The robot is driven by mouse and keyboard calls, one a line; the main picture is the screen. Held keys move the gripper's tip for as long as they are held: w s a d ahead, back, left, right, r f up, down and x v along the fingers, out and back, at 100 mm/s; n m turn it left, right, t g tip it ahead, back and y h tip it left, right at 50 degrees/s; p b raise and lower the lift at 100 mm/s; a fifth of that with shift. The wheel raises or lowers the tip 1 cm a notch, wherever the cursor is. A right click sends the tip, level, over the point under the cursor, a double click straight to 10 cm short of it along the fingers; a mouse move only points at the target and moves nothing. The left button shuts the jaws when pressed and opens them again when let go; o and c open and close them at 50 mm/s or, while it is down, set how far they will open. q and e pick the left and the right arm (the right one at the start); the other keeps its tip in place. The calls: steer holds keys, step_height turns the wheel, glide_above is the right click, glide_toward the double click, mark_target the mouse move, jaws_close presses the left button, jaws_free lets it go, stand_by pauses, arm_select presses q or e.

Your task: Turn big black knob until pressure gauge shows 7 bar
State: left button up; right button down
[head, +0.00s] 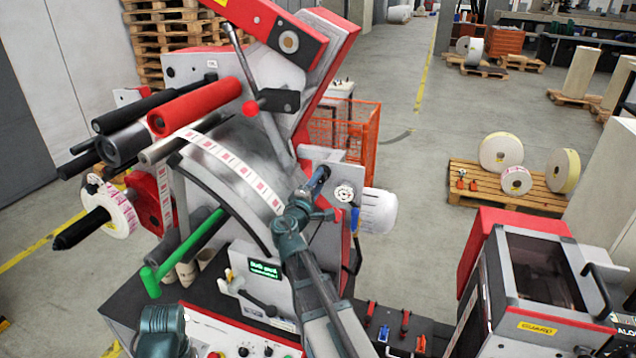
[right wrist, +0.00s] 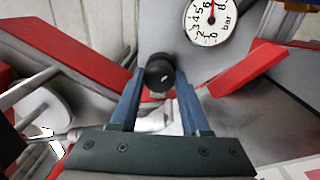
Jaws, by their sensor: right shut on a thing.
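The big black knob (right wrist: 159,72) sits between the two blue fingers of my right gripper (right wrist: 158,88) in the right wrist view. The gripper is shut on it. In the head view my right gripper (head: 320,182) reaches up to the grey panel on the machine's right side, and its fingers mostly hide the knob. The white pressure gauge (head: 344,193) is just right of the gripper. It also shows at the top of the right wrist view (right wrist: 211,22), marked in bar, with its top cut off. My left gripper's jaws are not seen.
The label rewinder has a red roller (head: 194,107), a green handle (head: 185,250) and a lit green display (head: 265,269). A red-and-grey machine (head: 535,275) stands at the right. A pallet with rolls (head: 510,185) lies behind on open floor.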

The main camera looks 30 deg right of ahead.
steer(key=shift+s+f+m, duration=0.1)
steer(key=shift+m, duration=0.4)
steer(key=shift+c, duration=1.9)
jaws_free()
steer(key=shift+a, duration=0.1)
steer(key=v, duration=1.3)
steer(key=shift+s+a+b, duration=0.2)
steer(key=shift+a+b, duration=0.05)
steer(key=shift+b, duration=0.05)
